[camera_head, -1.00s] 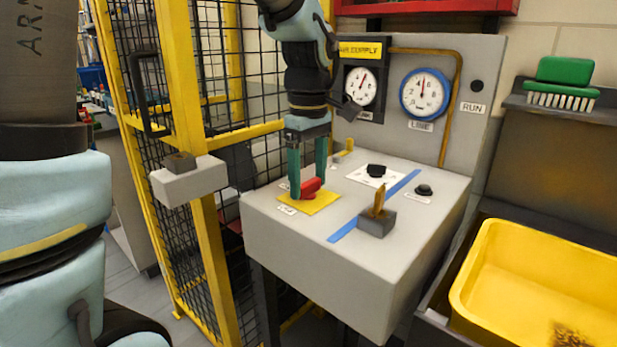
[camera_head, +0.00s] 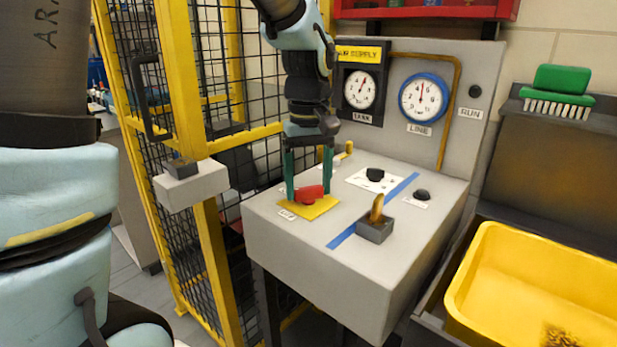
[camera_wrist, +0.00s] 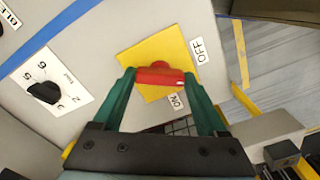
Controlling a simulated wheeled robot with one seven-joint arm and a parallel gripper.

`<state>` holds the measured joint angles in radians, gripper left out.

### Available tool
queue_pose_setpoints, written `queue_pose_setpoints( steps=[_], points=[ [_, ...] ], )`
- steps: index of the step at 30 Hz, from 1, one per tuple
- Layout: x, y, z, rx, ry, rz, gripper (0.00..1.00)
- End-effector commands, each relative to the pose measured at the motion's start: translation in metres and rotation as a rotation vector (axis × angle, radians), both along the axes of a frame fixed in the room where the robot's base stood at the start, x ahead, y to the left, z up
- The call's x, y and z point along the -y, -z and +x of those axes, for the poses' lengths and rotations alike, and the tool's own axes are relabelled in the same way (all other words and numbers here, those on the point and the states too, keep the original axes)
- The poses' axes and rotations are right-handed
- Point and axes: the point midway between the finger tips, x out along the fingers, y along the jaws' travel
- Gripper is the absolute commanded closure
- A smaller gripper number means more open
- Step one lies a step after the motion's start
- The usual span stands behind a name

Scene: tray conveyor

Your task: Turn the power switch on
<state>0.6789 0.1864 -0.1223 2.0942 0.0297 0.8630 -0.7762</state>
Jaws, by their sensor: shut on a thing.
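The power switch is a red rotary handle (camera_head: 309,194) on a yellow plate (camera_head: 325,208), on the grey console top. My gripper (camera_head: 308,190) has its two green fingers on either side of the handle, shut on it. In the wrist view the red handle (camera_wrist: 160,77) lies straight across between the fingertips. The OFF label (camera_wrist: 198,50) is beside the plate and the ON label (camera_wrist: 177,100) is near the plate's lower corner. The handle sits between the two label directions; I cannot tell exactly which it points at.
A brass lever on a grey block (camera_head: 374,231), a black dial knob (camera_head: 375,174) and a black button (camera_head: 422,194) share the console (camera_head: 320,260). TANK (camera_head: 360,89) and LINE (camera_head: 423,95) gauges stand behind. A yellow mesh fence (camera_head: 205,235) is at left, a yellow bin (camera_head: 500,320) at right.

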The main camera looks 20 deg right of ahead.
Motion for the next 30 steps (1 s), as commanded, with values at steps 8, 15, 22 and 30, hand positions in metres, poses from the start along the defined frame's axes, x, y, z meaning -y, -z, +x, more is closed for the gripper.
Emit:
queue_pose_setpoints(
  steps=[8, 15, 22, 30],
  points=[
    [-0.0002, -0.0026, 0.0002, 0.0, 0.262, 0.0, 0.81],
    [-0.0002, -0.0023, 0.0, -0.001, 0.491, 0.001, 0.81],
    [-0.0002, -0.0024, 0.0005, 0.0, 0.7, 0.0, 0.81],
    [0.0003, -0.0018, 0.0003, 0.001, 0.895, -0.001, 0.81]
  ],
)
